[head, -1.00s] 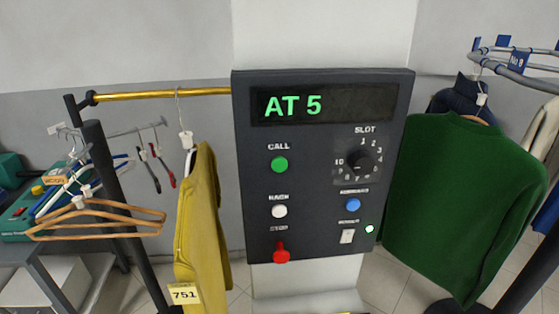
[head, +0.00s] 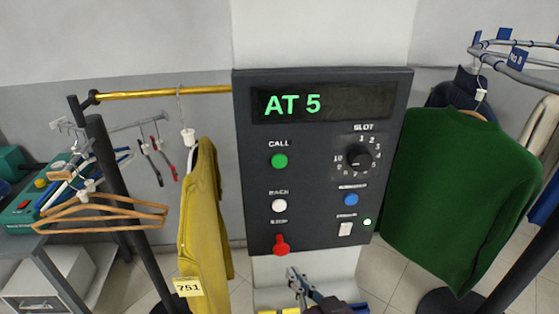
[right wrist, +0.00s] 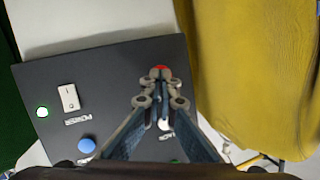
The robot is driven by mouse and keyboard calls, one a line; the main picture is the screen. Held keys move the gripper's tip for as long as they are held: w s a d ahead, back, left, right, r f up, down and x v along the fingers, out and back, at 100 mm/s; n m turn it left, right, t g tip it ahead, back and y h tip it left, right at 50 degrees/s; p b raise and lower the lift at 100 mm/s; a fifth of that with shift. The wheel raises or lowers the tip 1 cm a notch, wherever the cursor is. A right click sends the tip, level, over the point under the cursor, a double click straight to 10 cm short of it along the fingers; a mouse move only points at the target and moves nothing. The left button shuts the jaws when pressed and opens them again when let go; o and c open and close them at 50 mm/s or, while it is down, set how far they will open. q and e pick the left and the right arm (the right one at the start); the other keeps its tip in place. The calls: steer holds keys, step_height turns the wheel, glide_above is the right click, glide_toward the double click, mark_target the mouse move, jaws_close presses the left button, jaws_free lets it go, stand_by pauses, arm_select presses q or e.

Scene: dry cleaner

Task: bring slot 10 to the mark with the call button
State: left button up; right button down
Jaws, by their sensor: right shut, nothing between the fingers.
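The dark control panel (head: 318,215) fills the middle of the head view, and its display (head: 322,103) reads "AT 5" in green. The green call button (head: 279,161) is at its upper left. The black slot dial (head: 358,158) is at the right, ringed with numbers; its exact setting is too small to read surely. My right gripper (head: 298,280) is shut and empty, just below the panel's lower edge. In the right wrist view the panel (right wrist: 100,70) appears upside down, with the gripper (right wrist: 158,80) in front of it. My left gripper is not in view.
A white button (head: 279,205), a red stop knob (head: 281,244), a blue button (head: 351,199) and a power switch (head: 345,229) are also on the panel. A mustard garment (head: 203,225) hangs close at left, a green sweater (head: 455,195) at right.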

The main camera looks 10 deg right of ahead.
mark_target(279, 161)
step_height(279, 161, up, 23)
steer(key=a+m+t+h, duration=0.1)
steer(key=m+t, duration=0.5)
steer(key=t, duration=0.6)
steer(key=shift+s+a+m+t+h, duration=0.3)
steer(key=shift+s+a, duration=0.15)
steer(key=shift+a, duration=0.05)
steer(key=shift+w+f, duration=0.1)
steer(key=w+b, duration=0.2)
steer(key=w, duration=0.6)
steer(key=shift+w, duration=0.35)
steer(key=shift+w, duration=0.1)
steer(key=shift+w+b, duration=0.3)
